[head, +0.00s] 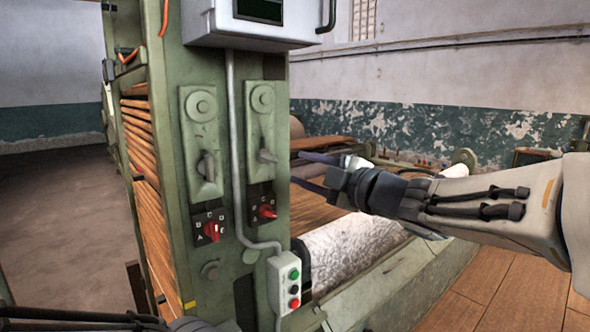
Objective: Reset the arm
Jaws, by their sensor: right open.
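My right gripper (298,168) reaches in from the right edge, its two dark fingers spread apart and pointing left. Nothing is between them. The fingertips are close in the picture to the right edge of the green machine frame (237,165), near a grey lever handle (266,156); I see no clear contact and cannot judge the depth gap. Some dark parts of my own body show at the bottom left. My left gripper does not show.
The frame carries a second lever (207,166), two red rotary switches (212,231) (265,212) and a push-button box (288,284). A pale patterned roller (355,245) lies below my right arm. A grey cabinet (250,22) hangs above. Open floor (55,210) is at left.

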